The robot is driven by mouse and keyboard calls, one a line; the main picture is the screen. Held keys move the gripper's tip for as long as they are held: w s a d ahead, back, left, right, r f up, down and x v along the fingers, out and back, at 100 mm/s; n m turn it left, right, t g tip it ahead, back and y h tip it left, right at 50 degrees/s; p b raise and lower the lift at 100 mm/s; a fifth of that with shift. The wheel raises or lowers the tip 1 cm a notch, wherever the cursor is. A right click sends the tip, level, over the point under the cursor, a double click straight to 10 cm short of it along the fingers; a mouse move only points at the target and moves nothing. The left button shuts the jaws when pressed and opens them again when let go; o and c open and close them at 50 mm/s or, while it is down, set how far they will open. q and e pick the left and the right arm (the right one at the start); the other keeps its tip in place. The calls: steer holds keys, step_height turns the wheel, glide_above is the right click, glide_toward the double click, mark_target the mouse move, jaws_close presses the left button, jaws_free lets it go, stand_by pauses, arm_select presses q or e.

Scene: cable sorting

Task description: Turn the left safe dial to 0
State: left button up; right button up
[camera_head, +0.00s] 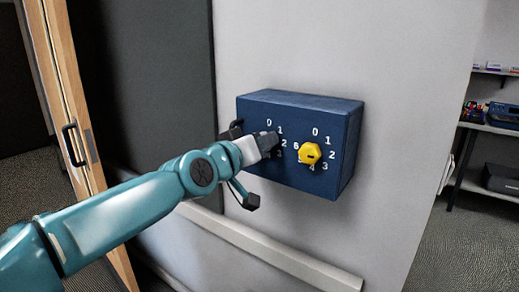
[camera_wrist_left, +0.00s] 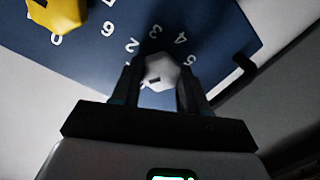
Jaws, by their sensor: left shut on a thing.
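A dark blue safe box (camera_head: 300,135) is fixed on a pale wall panel, with two numbered dials on its front. The left dial is a grey-white hexagonal knob (camera_wrist_left: 161,70) in the left wrist view. My left gripper (camera_head: 270,142) is shut on it, with one finger on each side. A small dark mark shows on the knob's lower part in that view, but I cannot tell which number it points to. In the head view my gripper hides the left knob and some of its numbers. The right dial is a yellow knob (camera_head: 310,153). My right gripper is out of view.
A dark handle (camera_wrist_left: 232,80) sticks out at the box's side, close to my left gripper. A wooden door frame (camera_head: 75,100) with a black handle stands at the left. Shelves (camera_head: 490,130) with equipment stand at the far right.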

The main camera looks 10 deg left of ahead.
arm_select(q)
steer(key=shift+f+n+g+h+b, duration=0.15)
steer(key=shift+n+b, duration=0.25)
steer(key=shift+n, duration=1.1)
steer(key=shift+f+n+g+h+b, duration=0.1)
steer(key=shift+n+g+h+b, duration=0.25)
steer(key=shift+n, duration=1.15)
steer(key=o, duration=1.1)
steer(key=shift+w+d+r, duration=0.1)
steer(key=shift+c, duration=0.2)
steer(key=shift+r, duration=0.1)
steer(key=b+v, duration=0.1)
steer(key=v, duration=1.5)
steer(key=shift+s+f+b, duration=0.25)
steer(key=shift+s+b, duration=0.05)
steer(key=shift+b, duration=0.05)
